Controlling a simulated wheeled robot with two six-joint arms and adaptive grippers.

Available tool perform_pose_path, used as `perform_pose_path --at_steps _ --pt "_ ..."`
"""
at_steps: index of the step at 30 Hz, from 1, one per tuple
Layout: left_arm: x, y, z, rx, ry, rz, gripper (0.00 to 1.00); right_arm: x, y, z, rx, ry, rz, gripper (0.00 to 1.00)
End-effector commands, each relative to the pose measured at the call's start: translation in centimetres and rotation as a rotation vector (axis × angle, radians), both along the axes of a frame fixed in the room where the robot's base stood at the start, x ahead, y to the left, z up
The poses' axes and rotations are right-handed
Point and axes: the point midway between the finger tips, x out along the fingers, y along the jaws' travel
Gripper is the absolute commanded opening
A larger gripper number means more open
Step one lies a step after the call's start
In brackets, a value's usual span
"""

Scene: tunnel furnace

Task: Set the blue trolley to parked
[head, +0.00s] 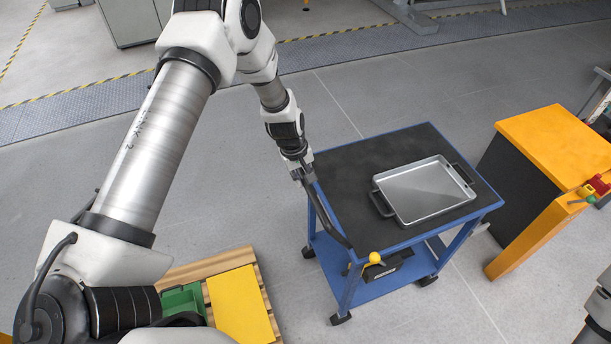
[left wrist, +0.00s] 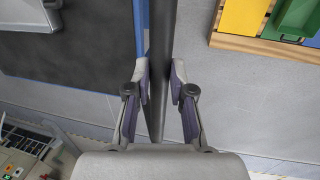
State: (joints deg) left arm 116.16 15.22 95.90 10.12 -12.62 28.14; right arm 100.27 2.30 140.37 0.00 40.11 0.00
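The blue trolley (head: 372,290) stands on the grey floor, with a dark mat on its top and an open blue frame below. A dark handle bar (head: 328,218) runs along its left side; it also shows in the left wrist view (left wrist: 162,40). A yellow knob (head: 374,258) sits at the trolley's front corner. My left gripper (head: 301,176) is at the far end of the handle bar. In the left wrist view its fingers (left wrist: 161,85) lie close on both sides of the bar and appear closed on it. My right gripper is not in view.
A metal tray (head: 424,190) with black handles lies on the trolley top. An orange-topped cabinet (head: 555,140) stands to the right. A wooden pallet (head: 205,265) with a yellow panel (head: 240,305) and a green bin (head: 183,300) lies to the left. The floor behind the trolley is clear.

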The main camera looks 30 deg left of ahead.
Motion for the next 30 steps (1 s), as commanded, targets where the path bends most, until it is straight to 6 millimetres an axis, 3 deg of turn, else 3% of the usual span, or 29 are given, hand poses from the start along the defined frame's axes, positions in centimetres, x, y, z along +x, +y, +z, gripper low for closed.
perform_pose_path --at_steps 1,2,14,24,30 --pt "0.1 0.1 0.1 0.001 -0.003 0.001 0.36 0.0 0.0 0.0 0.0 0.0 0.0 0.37" --pt "0.1 0.1 0.1 0.0 -0.003 0.0 0.47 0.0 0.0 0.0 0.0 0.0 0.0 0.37" --pt "-0.1 0.1 0.8 -0.001 -0.001 0.001 0.47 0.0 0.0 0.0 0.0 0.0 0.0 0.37" --pt "-1.3 1.3 8.6 -0.003 -0.007 0.001 0.47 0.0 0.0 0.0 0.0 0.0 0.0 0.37" --pt "-1.9 1.7 11.5 -0.003 -0.004 0.002 0.47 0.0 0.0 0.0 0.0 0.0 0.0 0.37"
